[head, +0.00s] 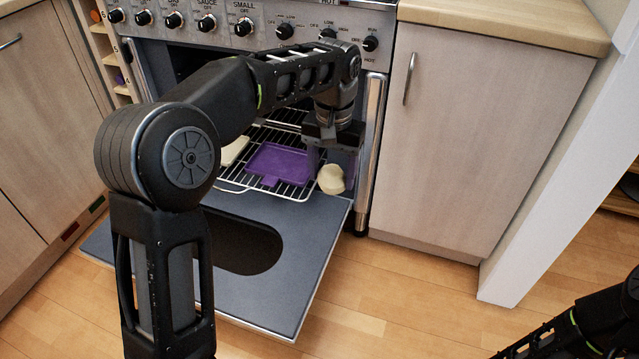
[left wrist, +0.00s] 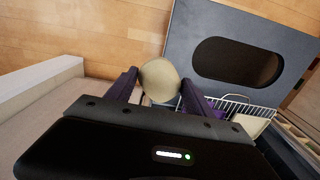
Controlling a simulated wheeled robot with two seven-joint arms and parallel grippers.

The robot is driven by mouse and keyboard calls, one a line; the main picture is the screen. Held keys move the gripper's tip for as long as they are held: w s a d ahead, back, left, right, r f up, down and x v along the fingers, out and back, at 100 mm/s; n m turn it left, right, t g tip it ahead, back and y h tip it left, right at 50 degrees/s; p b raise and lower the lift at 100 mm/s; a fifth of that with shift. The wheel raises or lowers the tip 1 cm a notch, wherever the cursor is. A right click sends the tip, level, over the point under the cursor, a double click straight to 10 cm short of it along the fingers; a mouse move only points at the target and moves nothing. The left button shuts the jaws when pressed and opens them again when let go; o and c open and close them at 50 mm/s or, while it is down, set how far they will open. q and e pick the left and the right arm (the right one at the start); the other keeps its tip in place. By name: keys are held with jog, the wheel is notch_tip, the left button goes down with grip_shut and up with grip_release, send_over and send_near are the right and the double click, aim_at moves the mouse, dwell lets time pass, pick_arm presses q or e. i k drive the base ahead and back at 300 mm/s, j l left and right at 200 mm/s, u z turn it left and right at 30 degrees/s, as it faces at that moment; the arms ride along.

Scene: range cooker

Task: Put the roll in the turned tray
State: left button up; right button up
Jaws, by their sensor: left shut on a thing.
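The roll (head: 331,179) is pale beige and rounded. My left gripper (head: 333,160) reaches down over it at the right front of the oven rack. In the left wrist view the roll (left wrist: 160,78) sits between the two fingers of my left gripper (left wrist: 165,82), which is shut on it. The turned tray (head: 280,163) is flat and purple, lies at an angle on the wire rack, and has a tab towards the front. The roll is to the right of the tray, apart from it in the picture. My right gripper is out of view.
The wire rack (head: 236,186) is pulled out above the lowered oven door (head: 290,219). A pale flat thing (head: 234,151) lies on the rack left of the tray. A cabinet (head: 480,130) stands close on the right. The wooden floor in front is clear.

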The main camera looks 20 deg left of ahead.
aim_at(278, 170)
jog(key=i+l+u, duration=0.2)
jog(key=i+l, duration=0.25)
jog(key=l, duration=0.15)
jog(key=i, duration=0.5)
